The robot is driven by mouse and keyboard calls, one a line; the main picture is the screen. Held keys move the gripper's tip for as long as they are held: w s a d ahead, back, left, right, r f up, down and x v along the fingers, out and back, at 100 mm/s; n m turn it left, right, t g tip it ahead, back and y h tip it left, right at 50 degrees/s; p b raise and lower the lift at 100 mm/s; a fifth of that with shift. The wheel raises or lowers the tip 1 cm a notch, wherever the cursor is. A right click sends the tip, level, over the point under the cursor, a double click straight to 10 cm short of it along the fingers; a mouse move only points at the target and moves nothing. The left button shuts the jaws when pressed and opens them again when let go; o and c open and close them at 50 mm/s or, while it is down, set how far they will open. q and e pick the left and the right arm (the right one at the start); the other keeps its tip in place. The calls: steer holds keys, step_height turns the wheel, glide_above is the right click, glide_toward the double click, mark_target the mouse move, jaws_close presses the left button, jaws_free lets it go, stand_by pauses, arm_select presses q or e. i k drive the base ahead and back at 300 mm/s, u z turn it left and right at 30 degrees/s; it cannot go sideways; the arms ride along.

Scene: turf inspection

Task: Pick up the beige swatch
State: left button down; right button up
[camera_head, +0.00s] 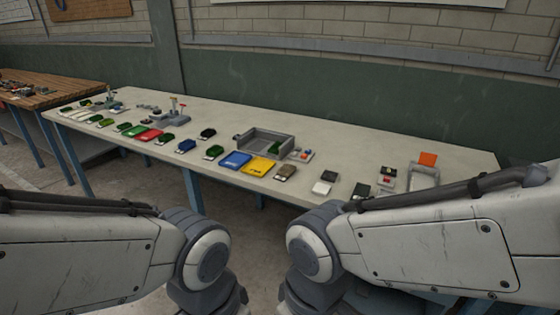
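Several small swatches lie in a row along the front edge of the long pale table (222,112). A brownish-beige swatch (286,172) lies just right of the yellow tray (257,167). A whitish swatch with a dark top part (323,186) lies further right. I cannot tell for sure which of these is the beige one. Both my arms show in the foreground, bent downward at their joints. Neither gripper is in view.
A blue tray (235,160), a red tray (149,135) and a grey open bin (264,142) are on the table. A grey stand with an orange card (428,159) is at the right end. A wooden table (50,92) stands at the far left.

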mark_target(285, 173)
steer(key=u, duration=0.45)
steer(key=k, duration=1.15)
steer(key=u, duration=0.9)
steer(key=i, duration=1.85)
steer(key=z, duration=0.3)
steer(key=i, duration=1.2)
steer(key=z, duration=1.25)
steer(key=i, duration=0.85)
steer(key=z, duration=0.95)
